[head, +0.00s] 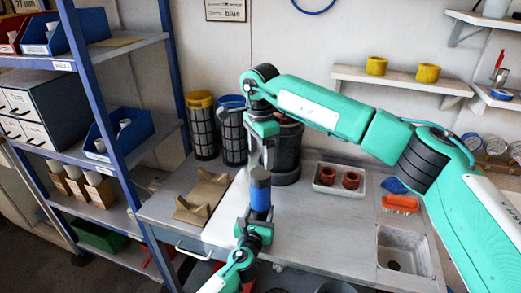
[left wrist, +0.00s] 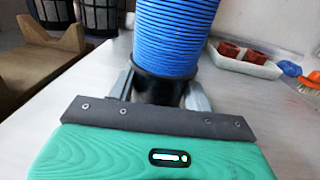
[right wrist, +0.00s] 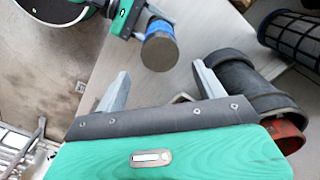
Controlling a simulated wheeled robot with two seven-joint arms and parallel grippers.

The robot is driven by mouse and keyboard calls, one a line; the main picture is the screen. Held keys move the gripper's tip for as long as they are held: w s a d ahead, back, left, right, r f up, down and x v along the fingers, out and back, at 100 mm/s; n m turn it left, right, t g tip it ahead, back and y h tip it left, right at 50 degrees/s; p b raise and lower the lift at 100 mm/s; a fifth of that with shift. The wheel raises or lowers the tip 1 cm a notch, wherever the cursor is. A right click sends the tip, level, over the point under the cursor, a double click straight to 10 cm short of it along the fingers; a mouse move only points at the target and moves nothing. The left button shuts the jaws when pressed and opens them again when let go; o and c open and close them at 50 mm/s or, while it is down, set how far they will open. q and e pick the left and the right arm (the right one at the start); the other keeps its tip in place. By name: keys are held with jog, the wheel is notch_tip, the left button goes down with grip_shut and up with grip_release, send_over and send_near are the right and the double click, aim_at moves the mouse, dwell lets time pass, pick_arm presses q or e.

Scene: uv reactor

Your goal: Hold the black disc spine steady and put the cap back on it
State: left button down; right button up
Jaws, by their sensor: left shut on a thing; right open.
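The disc spine (head: 260,193) is a blue ribbed stack, upright over the bench, with a black lower collar (left wrist: 165,88). My left gripper (head: 258,224) is shut on this collar from below; its fingers (left wrist: 160,92) flank it in the left wrist view. The stack's top is a flat dark grey disc (right wrist: 160,53) in the right wrist view; I cannot tell whether this is the cap. I cannot make out a separate cap. My right gripper (head: 265,152) is open and empty, just above the stack's top and apart from it; its spread fingers show in the right wrist view (right wrist: 162,86).
A black pot (head: 287,150) and mesh cylinders (head: 201,128) stand behind the grippers. A brown cradle (head: 203,195) lies left on the bench. A white tray (head: 339,181) with red rings, an orange brush (head: 400,203) and a sink (head: 404,252) are right. A blue-posted shelf (head: 92,85) borders the left.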

aim_at(260, 173)
notch_tip(260, 173, down, 8)
jog(key=shift+r, duration=0.2)
jog(key=shift+c, duration=0.2)
jog(key=c, duration=0.9)
jog(key=m, duration=0.3)
jog(key=shift+m, duration=0.3)
jog(key=shift+c, duration=0.2)
jog(key=m, duration=1.1)
jog(key=o, duration=1.1)
jog(key=shift+o, duration=0.2)
notch_tip(260, 173, up, 12)
